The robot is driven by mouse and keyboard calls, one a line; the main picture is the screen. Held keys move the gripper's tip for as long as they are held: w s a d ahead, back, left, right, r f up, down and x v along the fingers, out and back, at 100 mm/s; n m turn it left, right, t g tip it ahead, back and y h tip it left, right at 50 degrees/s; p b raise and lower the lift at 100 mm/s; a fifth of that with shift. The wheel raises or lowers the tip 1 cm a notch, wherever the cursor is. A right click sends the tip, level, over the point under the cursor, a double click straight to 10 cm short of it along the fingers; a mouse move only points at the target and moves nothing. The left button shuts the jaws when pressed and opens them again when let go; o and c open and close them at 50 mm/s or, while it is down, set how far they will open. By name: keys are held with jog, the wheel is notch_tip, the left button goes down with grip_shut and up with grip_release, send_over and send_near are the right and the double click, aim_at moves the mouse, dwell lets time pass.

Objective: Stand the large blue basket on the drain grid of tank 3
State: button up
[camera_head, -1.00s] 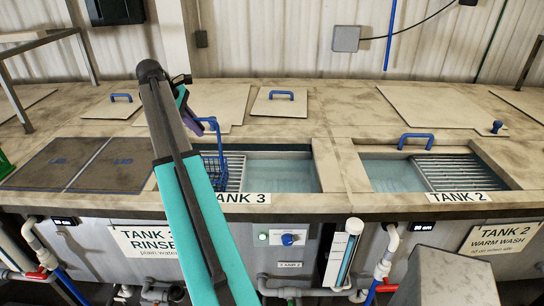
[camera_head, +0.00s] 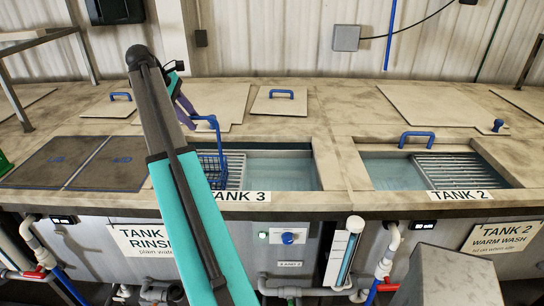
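The large blue basket (camera_head: 213,165) is in the left part of tank 3 (camera_head: 285,148), at the drain grid (camera_head: 236,172), with its tall blue handle (camera_head: 217,132) upright. My arm hides its left side, and I cannot see whether its base rests fully on the grid. My gripper (camera_head: 188,112), with purple fingers, is at the left end of the handle's top, partly hidden behind my arm. I cannot tell whether it touches the handle or whether the fingers are open.
Water fills the right part of tank 3. Tank 2 (camera_head: 395,175) is open to the right, with its own grid (camera_head: 455,170). Lids with blue handles (camera_head: 280,101) lie on the deck behind. Dark panels (camera_head: 110,163) lie to the left.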

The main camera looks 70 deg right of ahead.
jog(key=b+v, duration=0.2)
jog(key=v, duration=0.8)
jog(key=shift+b, duration=0.35)
